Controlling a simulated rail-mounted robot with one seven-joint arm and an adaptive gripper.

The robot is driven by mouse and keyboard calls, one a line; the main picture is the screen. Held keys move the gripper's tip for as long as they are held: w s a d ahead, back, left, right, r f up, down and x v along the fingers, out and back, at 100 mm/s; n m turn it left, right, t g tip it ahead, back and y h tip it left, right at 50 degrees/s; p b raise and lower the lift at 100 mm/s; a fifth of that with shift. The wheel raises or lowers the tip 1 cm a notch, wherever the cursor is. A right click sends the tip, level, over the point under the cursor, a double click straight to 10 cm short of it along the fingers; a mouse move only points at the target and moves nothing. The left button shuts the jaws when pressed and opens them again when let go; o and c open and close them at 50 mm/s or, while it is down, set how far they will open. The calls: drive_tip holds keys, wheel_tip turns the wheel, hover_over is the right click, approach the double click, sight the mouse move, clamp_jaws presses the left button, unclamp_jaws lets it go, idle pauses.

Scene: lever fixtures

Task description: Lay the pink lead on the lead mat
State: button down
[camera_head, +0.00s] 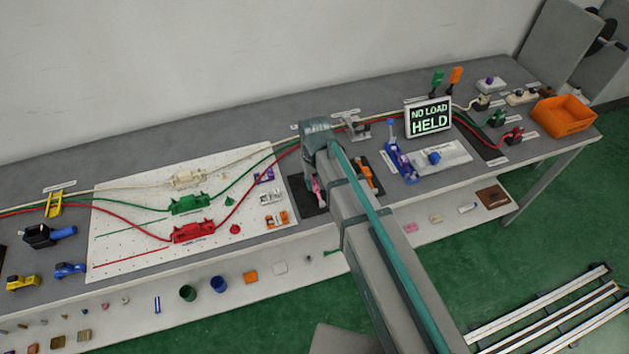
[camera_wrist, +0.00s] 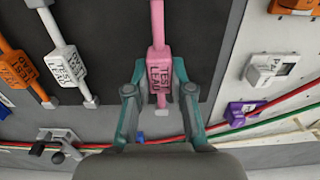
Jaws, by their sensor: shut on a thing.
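The pink lead (camera_wrist: 158,68), with a "TEST LEAD" label on its block, is between the fingers of my gripper (camera_wrist: 159,72) in the wrist view. The fingers are shut on its block. The dark lead mat (camera_wrist: 108,40) lies behind and below it; I cannot tell whether the lead touches the mat. In the head view, part of the pink lead (camera_head: 317,188) shows over the dark mat (camera_head: 308,206), left of my arm. My arm hides the fingers there.
A white lead (camera_wrist: 67,65) and an orange lead (camera_wrist: 17,67) lie left of the pink one in the wrist view. Red and green cables (camera_wrist: 250,122) run near the gripper. A pegboard (camera_head: 130,215) is left of the mat; a lit "NO LOAD HELD" display (camera_head: 430,118) stands right.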

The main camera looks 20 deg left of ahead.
drive_tip(key=shift+f, duration=0.6)
drive_tip(key=c, duration=0.9)
unclamp_jaws()
drive_tip(key=shift+c, duration=0.2)
drive_tip(key=o, duration=0.5)
drive_tip(key=shift+r, duration=0.15)
drive_tip(key=shift+r+p, duration=1.9)
drive_tip(key=shift+r, duration=1.45)
